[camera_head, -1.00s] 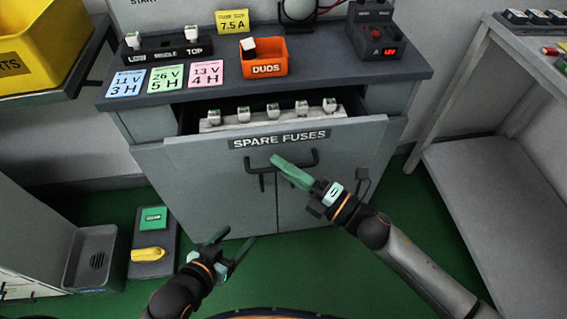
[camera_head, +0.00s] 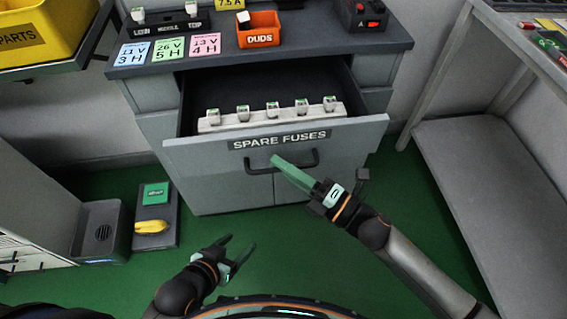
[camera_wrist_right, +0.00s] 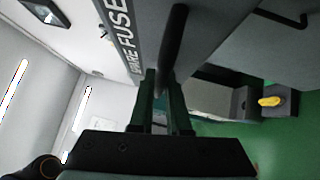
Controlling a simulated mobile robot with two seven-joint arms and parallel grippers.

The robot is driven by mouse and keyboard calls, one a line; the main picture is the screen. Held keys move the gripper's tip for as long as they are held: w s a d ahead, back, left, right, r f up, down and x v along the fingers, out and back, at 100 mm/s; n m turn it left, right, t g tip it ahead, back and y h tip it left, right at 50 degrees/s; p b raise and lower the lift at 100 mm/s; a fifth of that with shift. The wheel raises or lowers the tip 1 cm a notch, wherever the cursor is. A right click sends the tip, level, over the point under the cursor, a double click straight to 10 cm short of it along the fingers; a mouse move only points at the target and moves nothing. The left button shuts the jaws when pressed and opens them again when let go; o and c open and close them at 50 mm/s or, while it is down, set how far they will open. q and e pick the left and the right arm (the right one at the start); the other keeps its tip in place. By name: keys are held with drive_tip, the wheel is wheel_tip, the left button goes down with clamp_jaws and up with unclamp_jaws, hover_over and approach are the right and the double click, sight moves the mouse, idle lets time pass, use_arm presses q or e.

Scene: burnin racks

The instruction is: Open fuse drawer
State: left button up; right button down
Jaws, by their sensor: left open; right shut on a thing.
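The fuse drawer (camera_head: 210,155), labelled SPARE FUSES, is pulled well out of the grey cabinet. Inside it a white rack (camera_head: 225,123) holds several fuses in a row. My right gripper (camera_head: 274,160) is shut on the black drawer handle (camera_head: 303,163). In the right wrist view the handle (camera_wrist_right: 174,40) runs between the two fingers (camera_wrist_right: 160,90). My left gripper (camera_head: 238,247) is open and empty, low over the green floor, apart from the cabinet.
The cabinet top (camera_head: 330,45) carries an orange DUDS bin (camera_head: 258,38), coloured cards and a device with a red display (camera_head: 364,14). A grey shelf unit (camera_head: 480,180) stands at right. A tray with a yellow object (camera_head: 151,227) lies on the floor at left.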

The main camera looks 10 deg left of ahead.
drive_tip(key=c, duration=0.9)
unclamp_jaws()
drive_tip(key=v, duration=1.2)
drive_tip(key=shift+s+d+r, duration=0.1)
drive_tip(key=shift+s+d, duration=0.1)
